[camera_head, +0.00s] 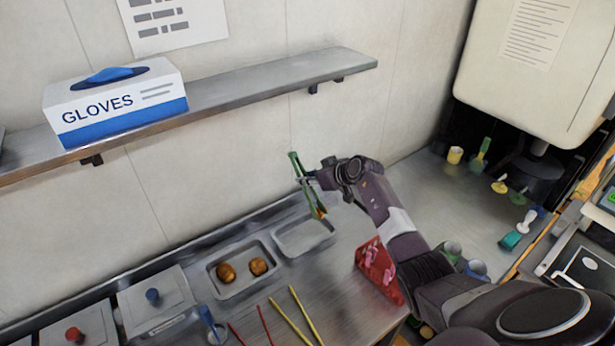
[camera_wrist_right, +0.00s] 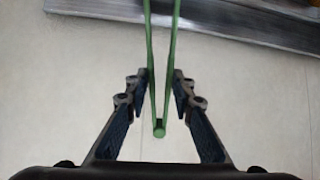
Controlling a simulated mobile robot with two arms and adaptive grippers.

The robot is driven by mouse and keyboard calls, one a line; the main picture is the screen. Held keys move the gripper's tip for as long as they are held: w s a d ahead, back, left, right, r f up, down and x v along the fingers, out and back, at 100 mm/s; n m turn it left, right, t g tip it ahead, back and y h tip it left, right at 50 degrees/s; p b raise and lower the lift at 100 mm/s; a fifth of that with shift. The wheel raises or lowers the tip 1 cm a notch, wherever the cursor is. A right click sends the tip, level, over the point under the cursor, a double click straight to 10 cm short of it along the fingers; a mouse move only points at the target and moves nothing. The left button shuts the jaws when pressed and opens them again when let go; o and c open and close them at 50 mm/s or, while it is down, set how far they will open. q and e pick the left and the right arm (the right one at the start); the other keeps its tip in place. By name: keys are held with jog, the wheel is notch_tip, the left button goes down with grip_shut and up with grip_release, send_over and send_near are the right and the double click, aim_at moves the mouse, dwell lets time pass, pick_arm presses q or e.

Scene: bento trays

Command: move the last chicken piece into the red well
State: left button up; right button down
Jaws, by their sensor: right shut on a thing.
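My right gripper (camera_head: 309,177) is shut on green tongs (camera_head: 297,168), which hang tilted above the counter. In the right wrist view, the tongs (camera_wrist_right: 160,128) sit between the two fingers of the gripper (camera_wrist_right: 160,88). Something orange-brown shows at the tongs' lower tips, over the empty metal tray (camera_head: 277,238); I cannot tell whether it is a chicken piece. Two round brown pieces, (camera_head: 227,272) and (camera_head: 258,266), lie in the metal tray to the left (camera_head: 222,293). A red container with pink contents (camera_head: 388,283) stands right of the trays, partly behind my arm. My left gripper is out of view.
Lidded metal pans (camera_head: 160,300) with coloured knobs line the counter's left. Red and yellow sticks (camera_head: 291,321) lie in front of the trays. A wall shelf (camera_head: 250,88) carries a glove box (camera_head: 118,105). Cups and utensils stand at the right, where some counter is clear.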

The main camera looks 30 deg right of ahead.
jog(key=shift+r, duration=1.2)
notch_tip(320, 180, up, 12)
jog(key=shift+r, duration=0.25)
jog(key=shift+f, duration=0.1)
